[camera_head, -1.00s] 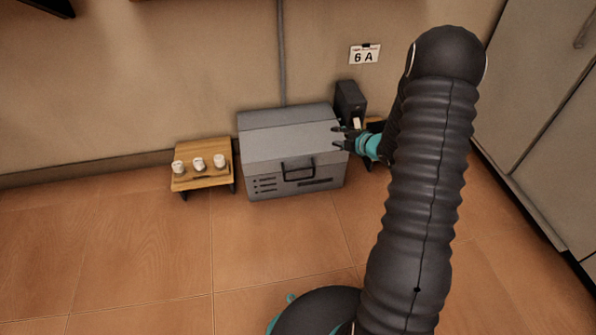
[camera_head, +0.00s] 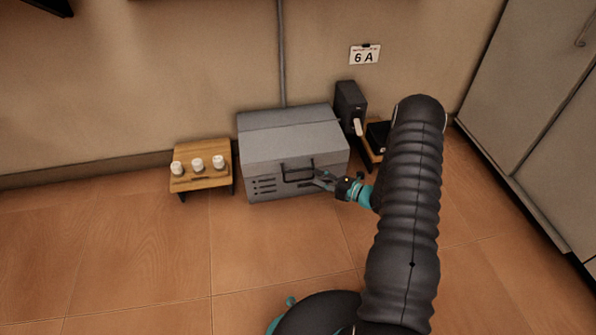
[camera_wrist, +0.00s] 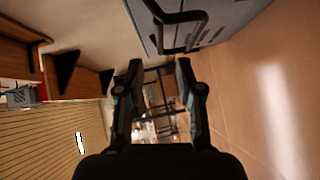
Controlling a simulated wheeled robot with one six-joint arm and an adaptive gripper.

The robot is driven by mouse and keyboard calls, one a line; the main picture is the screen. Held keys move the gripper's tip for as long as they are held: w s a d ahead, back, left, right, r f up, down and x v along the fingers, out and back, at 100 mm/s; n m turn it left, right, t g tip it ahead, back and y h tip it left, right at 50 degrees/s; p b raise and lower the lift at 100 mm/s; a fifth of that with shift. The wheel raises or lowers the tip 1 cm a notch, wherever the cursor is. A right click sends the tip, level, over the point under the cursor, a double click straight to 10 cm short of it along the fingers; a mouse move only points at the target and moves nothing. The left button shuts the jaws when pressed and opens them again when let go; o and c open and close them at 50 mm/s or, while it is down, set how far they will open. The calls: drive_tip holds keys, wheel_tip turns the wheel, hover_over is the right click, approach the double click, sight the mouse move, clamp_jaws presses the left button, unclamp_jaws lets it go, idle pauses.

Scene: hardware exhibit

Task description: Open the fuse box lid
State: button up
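The fuse box (camera_head: 265,170) is a grey metal box on the floor against the wall. Its grey lid (camera_head: 290,137) is closed. A dark loop handle (camera_head: 298,170) is on the front face; it also shows at the top of the wrist view (camera_wrist: 180,28). My gripper (camera_head: 320,179) is in front of the box's right front, just right of the handle. In the wrist view my gripper (camera_wrist: 158,75) has its fingers apart with nothing between them. The handle lies beyond the fingertips, not between them.
A small wooden stand (camera_head: 201,180) with several white fuses is left of the box. A dark unit (camera_head: 350,104) and another low wooden stand (camera_head: 370,157) are at the right. A grey cabinet (camera_head: 530,120) stands far right. The floor in front is clear.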

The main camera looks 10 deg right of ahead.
sight(298, 170)
drive_tip(key=x, duration=0.9)
clamp_jaws()
